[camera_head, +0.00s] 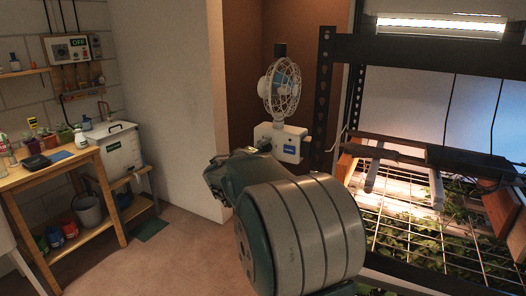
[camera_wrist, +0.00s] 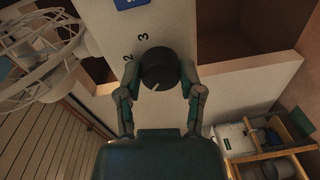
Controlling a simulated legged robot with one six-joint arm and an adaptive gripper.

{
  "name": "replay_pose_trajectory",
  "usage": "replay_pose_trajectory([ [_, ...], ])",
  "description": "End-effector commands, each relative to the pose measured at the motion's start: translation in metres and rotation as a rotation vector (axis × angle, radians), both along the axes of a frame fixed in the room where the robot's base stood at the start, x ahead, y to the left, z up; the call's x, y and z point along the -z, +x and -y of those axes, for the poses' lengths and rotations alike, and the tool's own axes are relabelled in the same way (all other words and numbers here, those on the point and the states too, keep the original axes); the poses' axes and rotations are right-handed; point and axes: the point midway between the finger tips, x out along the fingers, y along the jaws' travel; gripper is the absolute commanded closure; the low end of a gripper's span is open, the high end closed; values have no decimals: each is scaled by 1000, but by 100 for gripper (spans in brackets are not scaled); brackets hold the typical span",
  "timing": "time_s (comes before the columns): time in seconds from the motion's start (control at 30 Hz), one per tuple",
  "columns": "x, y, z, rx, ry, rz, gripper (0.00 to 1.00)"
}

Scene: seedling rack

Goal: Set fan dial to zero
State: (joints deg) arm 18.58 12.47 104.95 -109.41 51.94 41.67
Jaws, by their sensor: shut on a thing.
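The white caged fan (camera_head: 279,90) stands on a pale control box (camera_head: 290,147) against the brown wall in the head view. In the wrist view, a round black dial (camera_wrist: 158,66) sits on the pale box face (camera_wrist: 180,22). The numbers 2 and 3 show up and left of the dial; other marks are hidden. A pale pointer line on the dial points toward the bottom of the view, slightly left. My gripper (camera_wrist: 159,76) is shut on the dial, one finger on each side.
The metal seedling rack (camera_head: 323,100) with wire mesh and plants stands close on the right of the fan. A pale wall edge (camera_head: 213,110) is left of it. A wooden bench (camera_head: 55,160) with pots and bottles stands at far left. The floor between is clear.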

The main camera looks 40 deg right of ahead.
Motion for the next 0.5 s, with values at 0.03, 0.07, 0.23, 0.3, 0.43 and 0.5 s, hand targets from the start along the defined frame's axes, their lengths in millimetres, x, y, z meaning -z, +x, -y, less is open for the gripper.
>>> replay_pose_trajectory([
  [0.03,0,3,-2,-8,-16,-39,99],
  [0.07,0,3,-2,-8,-26,-64,98],
  [0.23,0,3,-2,-7,-83,-199,98],
  [0.3,0,3,-2,-7,-103,-248,98],
  [0.43,0,3,-2,-8,-136,-326,98],
  [0.5,1,3,-2,-8,-149,-360,98],
])
